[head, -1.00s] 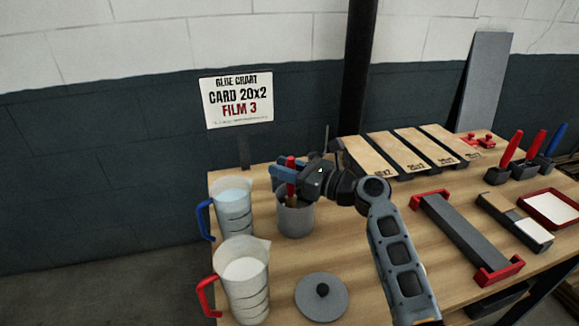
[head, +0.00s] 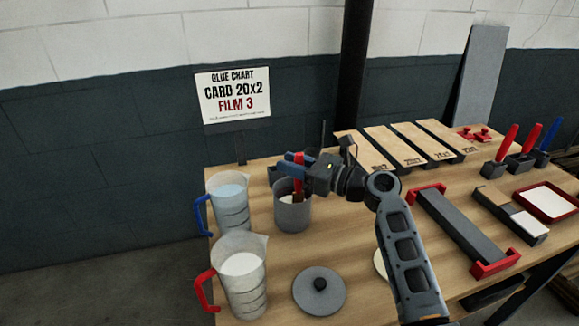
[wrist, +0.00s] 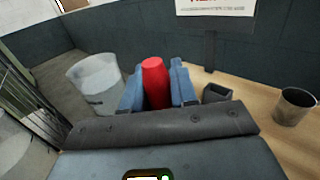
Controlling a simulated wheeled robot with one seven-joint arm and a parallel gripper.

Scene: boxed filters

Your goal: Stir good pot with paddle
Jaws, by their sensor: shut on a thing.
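The grey pot (head: 292,215) stands on the table, open at the top. The paddle's red handle (head: 299,172) rises from it, and its lower end is inside the pot, mostly hidden by the wall. My gripper (head: 291,168) is shut on the paddle above the pot's rim. In the wrist view, the red handle (wrist: 155,82) sits between the blue fingers (wrist: 158,88). The pot below is hidden there by my gripper.
A blue-handled jug (head: 229,204) and a red-handled jug (head: 241,275) stand left of the pot. A grey lid (head: 319,291) lies in front. A pale round thing (head: 380,265) is partly behind my arm. A dark holder (wrist: 216,93) and grey can (wrist: 294,106) show in the wrist view.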

